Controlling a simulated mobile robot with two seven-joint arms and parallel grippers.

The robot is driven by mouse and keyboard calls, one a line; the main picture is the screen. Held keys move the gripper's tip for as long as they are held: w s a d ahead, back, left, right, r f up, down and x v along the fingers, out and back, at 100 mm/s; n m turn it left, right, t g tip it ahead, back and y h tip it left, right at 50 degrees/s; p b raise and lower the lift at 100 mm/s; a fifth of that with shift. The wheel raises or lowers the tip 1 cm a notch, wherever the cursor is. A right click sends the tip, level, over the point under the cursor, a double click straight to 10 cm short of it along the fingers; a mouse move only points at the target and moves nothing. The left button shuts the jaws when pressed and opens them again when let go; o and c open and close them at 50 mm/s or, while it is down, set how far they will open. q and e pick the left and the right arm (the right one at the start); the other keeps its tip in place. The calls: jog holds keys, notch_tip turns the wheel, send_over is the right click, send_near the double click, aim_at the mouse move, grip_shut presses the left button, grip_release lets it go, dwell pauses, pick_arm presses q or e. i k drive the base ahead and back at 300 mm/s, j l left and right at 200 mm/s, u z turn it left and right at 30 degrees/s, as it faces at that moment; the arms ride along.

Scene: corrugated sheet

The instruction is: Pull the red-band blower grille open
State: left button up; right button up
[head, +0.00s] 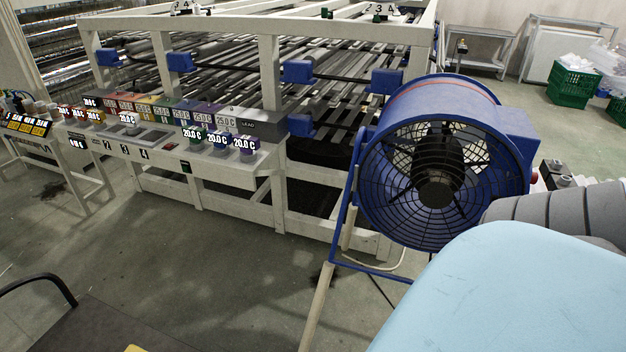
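The blower (440,160) is a blue drum-shaped fan with a red band (437,84) around its top. Its round dark wire grille (400,212) faces toward me on the front of the drum and looks closed flush against the rim. The blower stands on a blue tilted frame right of the middle. A grey ribbed arm section and a large light-blue surface at the lower right cover the area just right of and below the grille. Neither of my grippers shows in the head view.
A white frame machine with rollers (270,60) stands behind. A bench of labelled cups and blocks (215,158) is at left. Green crates (570,86) sit at the far right. A dark chair or seat (85,325) is at the lower left. The floor between is clear.

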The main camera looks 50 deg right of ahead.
aim_at(436, 194)
jog(key=z, duration=2.45)
